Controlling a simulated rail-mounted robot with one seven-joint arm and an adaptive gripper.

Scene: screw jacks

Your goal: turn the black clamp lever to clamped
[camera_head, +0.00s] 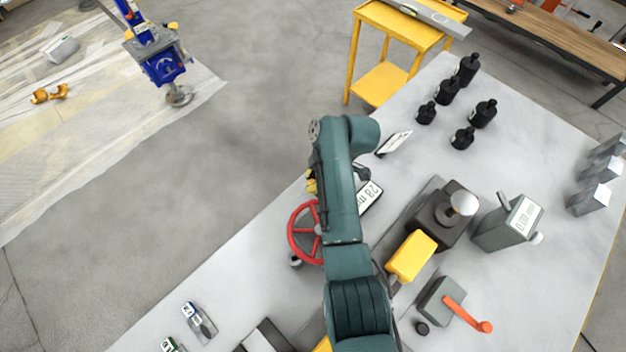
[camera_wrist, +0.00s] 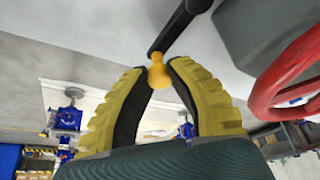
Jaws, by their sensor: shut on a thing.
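In the wrist view, the black clamp lever (camera_wrist: 179,26) slants down from the top edge and ends in a small orange-yellow knob (camera_wrist: 158,76). My gripper (camera_wrist: 159,68) has its yellow, ribbed fingers on either side of this knob, with the fingertips shut on it. The pivot end of the lever is cut off by the top of the frame. In the head view my arm covers most of the gripper, and only a bit of yellow (camera_head: 311,184) shows left of the arm. I cannot make out the lever there.
A red handwheel (camera_head: 303,233) is close to my arm's left; it also shows in the wrist view (camera_wrist: 268,92). A yellow block (camera_head: 411,256), a dark block with a silver knob (camera_head: 440,215) and an orange-handled box (camera_head: 440,302) stand right. Black bottles (camera_head: 446,92) stand farther back.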

